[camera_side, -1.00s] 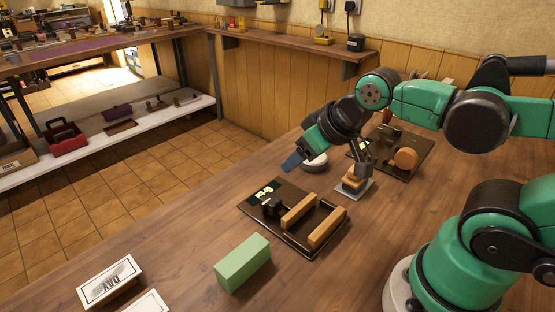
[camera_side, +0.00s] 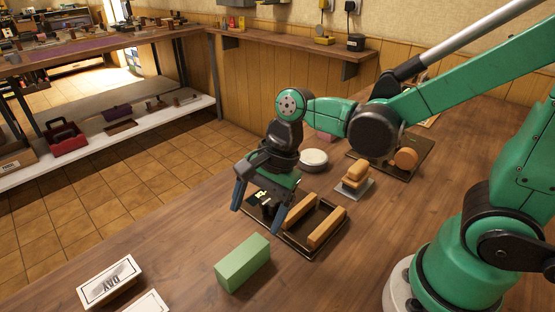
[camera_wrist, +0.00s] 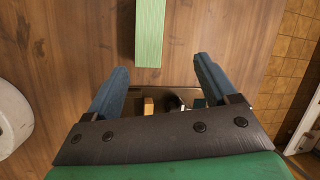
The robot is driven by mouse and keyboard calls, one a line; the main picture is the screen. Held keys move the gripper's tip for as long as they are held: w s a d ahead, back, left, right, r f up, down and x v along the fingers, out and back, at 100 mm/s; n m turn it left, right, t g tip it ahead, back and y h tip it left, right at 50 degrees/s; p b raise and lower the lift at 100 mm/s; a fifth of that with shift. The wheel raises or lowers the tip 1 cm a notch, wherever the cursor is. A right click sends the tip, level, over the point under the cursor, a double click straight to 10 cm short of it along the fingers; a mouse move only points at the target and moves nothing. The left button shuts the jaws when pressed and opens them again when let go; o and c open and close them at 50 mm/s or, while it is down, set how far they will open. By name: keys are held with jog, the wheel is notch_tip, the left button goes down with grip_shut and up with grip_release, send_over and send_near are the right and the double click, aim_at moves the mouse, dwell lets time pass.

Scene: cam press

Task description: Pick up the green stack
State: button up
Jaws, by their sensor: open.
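The green stack (camera_side: 242,263) is a pale green block lying on the wooden table in the lower middle of the side view. In the wrist view the green stack (camera_wrist: 149,32) shows at the top centre, ahead of the fingers, its far end cut off by the frame. My gripper (camera_side: 257,212) hangs with its fingers down and apart above the dark tray, behind and above the block, not touching it. In the wrist view my gripper (camera_wrist: 159,72) has its two blue fingers spread wide with nothing between them.
A dark tray (camera_side: 304,249) with two wooden bars lies beside the block, partly under my gripper. White labelled cards (camera_side: 109,282) lie at the lower left. A wooden piece on a metal plate (camera_side: 355,183), a white round dish (camera_side: 313,159) and another dark board (camera_side: 397,170) stand farther back.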

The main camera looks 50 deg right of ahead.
aim_at(244, 253)
jog(key=a+f+m, duration=0.1)
jog(key=a+m+g, duration=0.1)
jog(key=m, duration=0.1)
jog(key=shift+s+f+g, duration=0.25)
jog(key=shift+f+g, duration=0.05)
jog(key=shift+f, duration=0.1)
jog(key=shift+x, duration=2.75)
jog(key=shift+a+f, duration=0.15)
grip_shut()
